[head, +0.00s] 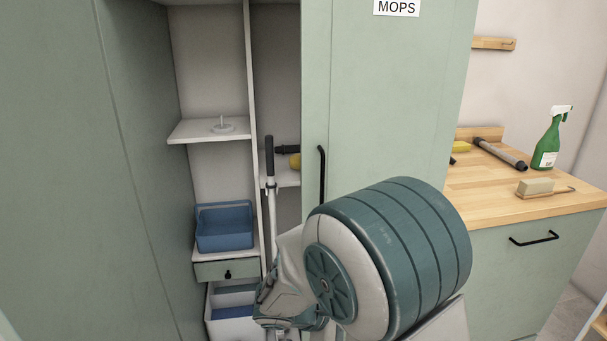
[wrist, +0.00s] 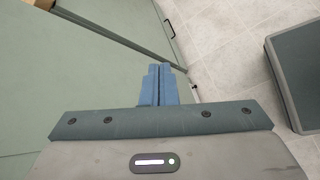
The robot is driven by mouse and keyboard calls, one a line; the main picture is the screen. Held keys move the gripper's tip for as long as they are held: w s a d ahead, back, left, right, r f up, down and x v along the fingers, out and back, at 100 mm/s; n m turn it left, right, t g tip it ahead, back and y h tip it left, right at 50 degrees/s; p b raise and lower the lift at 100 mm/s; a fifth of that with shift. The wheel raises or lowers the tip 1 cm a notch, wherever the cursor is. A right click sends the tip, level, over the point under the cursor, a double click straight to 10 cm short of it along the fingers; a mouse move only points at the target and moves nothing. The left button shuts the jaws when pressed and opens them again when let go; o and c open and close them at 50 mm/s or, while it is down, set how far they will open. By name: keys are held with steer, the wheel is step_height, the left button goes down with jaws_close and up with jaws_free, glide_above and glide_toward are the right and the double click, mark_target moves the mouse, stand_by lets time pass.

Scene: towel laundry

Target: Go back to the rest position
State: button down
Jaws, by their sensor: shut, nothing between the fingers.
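My gripper (wrist: 165,68) shows in the wrist view with its two blue fingers together and nothing between them. It is in front of a green cabinet front (wrist: 70,90), with pale floor to its right. In the head view my arm crosses the lower middle and hides part of the cabinet's inside; the fingertips cannot be made out there.
A tall green cabinet stands open; its door (head: 390,110) has a "MOPS" label. Inside are a blue bin (head: 224,228), a drawer (head: 227,270) and a white bin (head: 232,325). A wooden counter (head: 500,185) at right carries a green spray bottle (head: 547,145) and a brush (head: 537,188).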

steer(key=s+d+r+m+y+p, duration=0.4)
steer(key=s+r+m+y+p, duration=0.3)
steer(key=s+r+m+y, duration=0.3)
steer(key=s+r+m, duration=0.3)
steer(key=r+m, duration=0.1)
steer(key=r, duration=0.2)
steer(key=shift+s+r+g, duration=0.25)
steer(key=shift+r+g, duration=0.1)
steer(key=shift+g, duration=0.05)
steer(key=shift+d, duration=0.2)
